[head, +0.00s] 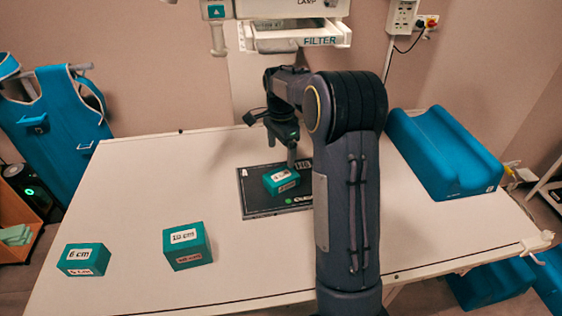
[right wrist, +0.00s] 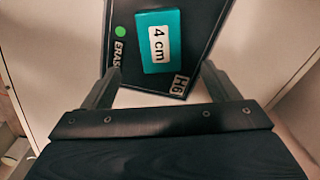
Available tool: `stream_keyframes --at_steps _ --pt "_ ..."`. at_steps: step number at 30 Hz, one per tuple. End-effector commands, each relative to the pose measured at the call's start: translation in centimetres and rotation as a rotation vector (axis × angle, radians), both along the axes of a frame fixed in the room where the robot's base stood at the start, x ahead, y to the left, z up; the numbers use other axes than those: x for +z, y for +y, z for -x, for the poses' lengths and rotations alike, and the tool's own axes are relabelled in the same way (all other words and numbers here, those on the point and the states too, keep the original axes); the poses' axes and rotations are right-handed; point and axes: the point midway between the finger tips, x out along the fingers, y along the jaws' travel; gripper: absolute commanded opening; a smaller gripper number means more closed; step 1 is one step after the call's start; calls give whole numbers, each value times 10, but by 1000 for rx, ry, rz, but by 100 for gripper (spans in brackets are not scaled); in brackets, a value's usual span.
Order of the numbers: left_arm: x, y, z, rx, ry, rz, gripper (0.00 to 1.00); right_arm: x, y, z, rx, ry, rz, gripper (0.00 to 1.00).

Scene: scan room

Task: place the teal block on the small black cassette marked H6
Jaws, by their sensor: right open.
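My right gripper (head: 292,166) is right at the block in the head view. In the right wrist view its two fingers (right wrist: 160,70) are spread apart with nothing gripped, and the block lies beyond and between the tips. My left gripper is not in view.
Two more teal blocks, labelled 6 cm (head: 84,259) and 10 cm (head: 187,246), stand at the table's front left. A blue grooved cushion (head: 442,152) lies at the right. A filter unit (head: 300,41) hangs above the back edge. The table's left middle is clear.

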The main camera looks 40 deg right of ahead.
Motion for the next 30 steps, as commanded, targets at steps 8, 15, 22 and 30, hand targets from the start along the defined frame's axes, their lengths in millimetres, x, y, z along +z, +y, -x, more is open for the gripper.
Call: stream_keyframes --at_steps 8,15,22,30 --pt "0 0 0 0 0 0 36 28 16 23 121 -63 -60 82" --pt "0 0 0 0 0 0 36 66 77 94 525 -272 -149 82" --pt "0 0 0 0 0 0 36 80 143 172 956 -480 -104 82" --pt "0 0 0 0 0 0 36 58 200 245 1365 -624 55 82"
